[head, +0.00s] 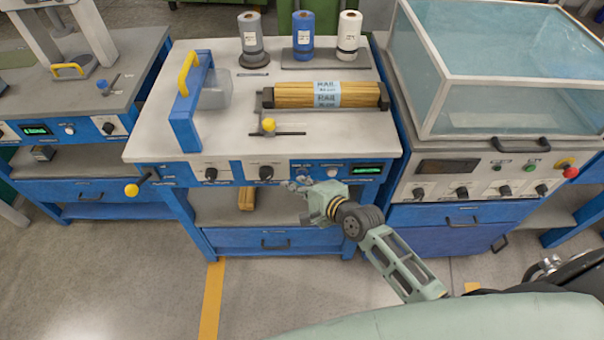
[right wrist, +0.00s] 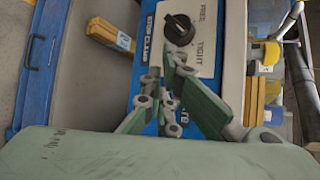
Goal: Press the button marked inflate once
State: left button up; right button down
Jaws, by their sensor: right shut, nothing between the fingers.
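The front panel (head: 238,170) of the middle machine carries dark knobs, small controls and a green display (head: 366,170). I cannot read the word inflate on any control. A small pale button (head: 332,172) sits just left of the display, its label too small to read. My right gripper (head: 292,186) is shut and empty at the panel, just below and right of a dark knob (head: 266,172). In the right wrist view my right gripper (right wrist: 160,98) covers part of the blue panel strip (right wrist: 150,55) beside the FREE/TIGHT knob (right wrist: 179,29). My left gripper is not in view.
The tabletop (head: 160,142) holds a bundle of wooden rods (head: 295,95), a blue frame with a yellow handle (head: 186,100) and several spools at the back. A yellow-knobbed lever (head: 132,190) sticks out at left. A glass-covered machine (head: 500,150) stands at right.

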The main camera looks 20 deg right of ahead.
jog(key=shift+w+d, duration=0.15)
jog(key=shift+w, duration=0.25)
dwell(0.6)
jog(key=shift+s, duration=0.2)
jog(key=shift+s+a+p, duration=0.25)
jog(key=shift+s+p, duration=0.3)
jog(key=shift+s, duration=0.05)
jog(key=s+p, duration=0.1)
jog(key=s, duration=0.1)
jog(key=s+a+p, duration=0.1)
jog(key=s, duration=0.1)
jog(key=shift+s+a, duration=0.2)
jog(key=shift+s, duration=0.2)
dwell(0.8)
